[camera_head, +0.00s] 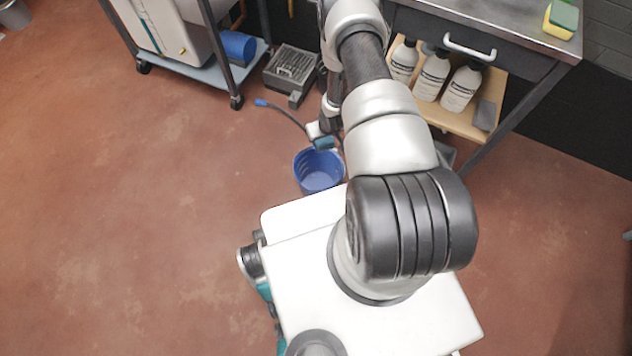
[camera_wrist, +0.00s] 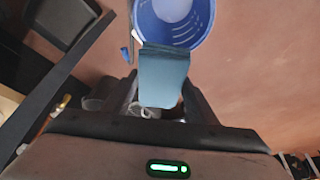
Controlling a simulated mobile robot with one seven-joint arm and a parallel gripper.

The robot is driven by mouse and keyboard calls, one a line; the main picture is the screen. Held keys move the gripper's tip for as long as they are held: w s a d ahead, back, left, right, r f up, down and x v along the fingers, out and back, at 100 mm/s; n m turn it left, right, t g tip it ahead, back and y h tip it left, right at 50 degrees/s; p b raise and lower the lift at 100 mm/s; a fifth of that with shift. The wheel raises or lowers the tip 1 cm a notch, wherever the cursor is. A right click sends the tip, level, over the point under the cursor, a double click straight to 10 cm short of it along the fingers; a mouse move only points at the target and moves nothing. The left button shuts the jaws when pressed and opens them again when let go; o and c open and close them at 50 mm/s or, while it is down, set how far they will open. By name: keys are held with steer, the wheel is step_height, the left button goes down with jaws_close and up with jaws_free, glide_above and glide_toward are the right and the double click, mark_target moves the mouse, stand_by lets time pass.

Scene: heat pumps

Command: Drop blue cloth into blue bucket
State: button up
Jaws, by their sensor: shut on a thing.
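The blue bucket (camera_head: 320,172) stands on the floor in front of my base, and its open top faces up. In the wrist view the bucket (camera_wrist: 196,20) is at the top, just beyond the cloth. My gripper (camera_head: 324,138) is above the bucket's back rim. It is shut on the blue cloth (camera_wrist: 163,72), a flat dark blue-teal piece that extends from between the fingers. In the head view a small part of the cloth (camera_head: 325,143) shows over the bucket. In the wrist view my gripper (camera_wrist: 155,105) shows dark fingers on both sides of the cloth.
Bottles (camera_head: 432,75) stand on a shelf under the metal counter at the right. A sponge (camera_head: 561,18) lies on top. The floor at left is clear.

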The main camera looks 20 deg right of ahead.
step_height(320, 180, down, 13)
steer(key=s+b, duration=0.2)
steer(key=b, duration=0.3)
steer(key=shift+r, duration=0.15)
steer(key=o, duration=1.1)
steer(key=shift+s+r, duration=0.1)
steer(key=p+v, duration=0.5)
steer(key=v, duration=1.2)
steer(key=shift+s+d+r, duration=0.1)
steer(key=shift+d, duration=0.05)
